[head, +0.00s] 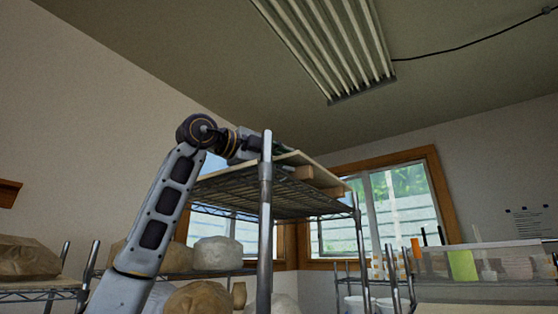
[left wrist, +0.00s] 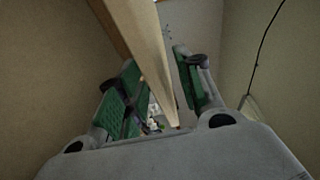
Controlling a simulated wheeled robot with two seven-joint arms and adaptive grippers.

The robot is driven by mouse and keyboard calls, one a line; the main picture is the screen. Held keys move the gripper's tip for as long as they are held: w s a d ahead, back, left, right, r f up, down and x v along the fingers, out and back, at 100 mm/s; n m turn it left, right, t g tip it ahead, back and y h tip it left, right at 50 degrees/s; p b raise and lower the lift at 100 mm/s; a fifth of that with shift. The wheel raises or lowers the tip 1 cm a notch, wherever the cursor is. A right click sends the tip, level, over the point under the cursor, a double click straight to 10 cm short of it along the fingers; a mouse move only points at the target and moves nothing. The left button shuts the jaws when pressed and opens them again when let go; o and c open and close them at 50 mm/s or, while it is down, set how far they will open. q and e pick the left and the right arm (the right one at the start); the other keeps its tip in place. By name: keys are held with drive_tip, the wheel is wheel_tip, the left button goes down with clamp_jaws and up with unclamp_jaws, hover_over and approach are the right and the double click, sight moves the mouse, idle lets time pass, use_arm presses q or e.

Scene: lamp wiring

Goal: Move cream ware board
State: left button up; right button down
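A pale cream board (head: 297,158) lies on the top of a tall wire rack, with wooden strips (head: 322,180) showing at its right side. In the left wrist view, a long pale wooden edge (left wrist: 150,50) runs between the two green-padded fingers of the gripper (left wrist: 157,62). It is close to the left finger, with a gap visible to the right finger. My right gripper is not in view.
The wire rack (head: 270,203) has upright metal posts (head: 265,215) close to my arm. Wrapped lumps (head: 218,253) sit on a lower shelf behind. A ceiling light (head: 330,45) hangs above. Another shelf with a clear bin (head: 480,262) stands at the right.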

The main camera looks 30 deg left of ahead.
use_arm(q)
drive_tip(key=shift+c, duration=0.4)
clamp_jaws()
drive_tip(key=shift+a, duration=0.1)
